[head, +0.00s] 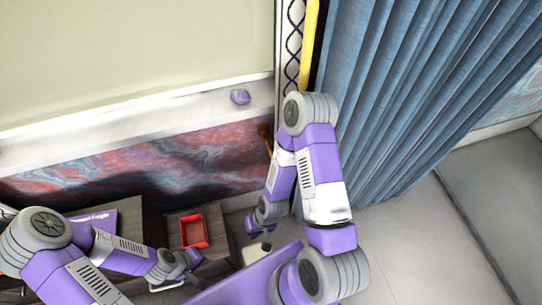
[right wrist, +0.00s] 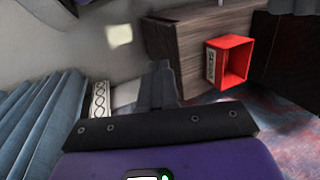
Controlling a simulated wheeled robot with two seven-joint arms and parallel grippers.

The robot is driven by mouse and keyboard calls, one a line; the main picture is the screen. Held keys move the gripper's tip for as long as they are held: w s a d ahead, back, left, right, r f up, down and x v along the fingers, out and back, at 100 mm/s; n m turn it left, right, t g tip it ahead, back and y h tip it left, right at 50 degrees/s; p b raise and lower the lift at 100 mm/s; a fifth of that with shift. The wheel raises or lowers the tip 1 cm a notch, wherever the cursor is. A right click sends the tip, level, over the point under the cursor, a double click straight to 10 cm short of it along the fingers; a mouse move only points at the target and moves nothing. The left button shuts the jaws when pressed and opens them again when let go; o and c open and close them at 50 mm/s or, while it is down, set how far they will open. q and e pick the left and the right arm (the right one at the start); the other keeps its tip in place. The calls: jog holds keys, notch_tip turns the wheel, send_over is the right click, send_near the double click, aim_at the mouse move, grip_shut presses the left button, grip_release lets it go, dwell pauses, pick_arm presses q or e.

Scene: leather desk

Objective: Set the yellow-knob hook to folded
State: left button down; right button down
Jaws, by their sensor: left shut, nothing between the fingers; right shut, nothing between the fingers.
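I cannot make out a hook with a yellow knob in either view. My right gripper (head: 266,246) points down beside the wooden furniture, right of the red box; its dark fingers (right wrist: 160,85) are together and empty in the right wrist view. My left gripper (head: 194,282) is at the lower left, below the red box; it is shut, partly hidden by my own arm and small in the picture.
An open red box (head: 207,231) sits on a wooden cabinet (head: 172,219); it also shows in the right wrist view (right wrist: 240,62). A purple lump (head: 240,97) rests on the white ledge (head: 205,110). Blue curtains (head: 400,90) hang right.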

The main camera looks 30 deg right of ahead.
jog(key=w+d+r+h+p, duration=0.2)
jog(key=w+d+r+p, duration=0.2)
jog(key=r, duration=0.5)
jog(key=w+d+r+h+p, duration=0.2)
jog(key=w+d+r+p, duration=0.2)
jog(key=w+r, duration=0.3)
jog(key=w+d+r+h+p, duration=0.2)
jog(key=w+d+r+p, duration=0.3)
jog(key=r, duration=0.6)
jog(key=shift+w+d+r+g, duration=0.15)
jog(key=shift+d+r+g, duration=0.05)
jog(key=shift+d+g, duration=0.2)
jog(key=shift+f, duration=0.1)
notch_tip(320, 180, down, 14)
jog(key=d+b, duration=0.1)
jog(key=d, duration=0.1)
jog(key=shift+s+d+r, duration=0.2)
jog(key=shift+s+d, duration=0.05)
jog(key=shift+s, duration=0.1)
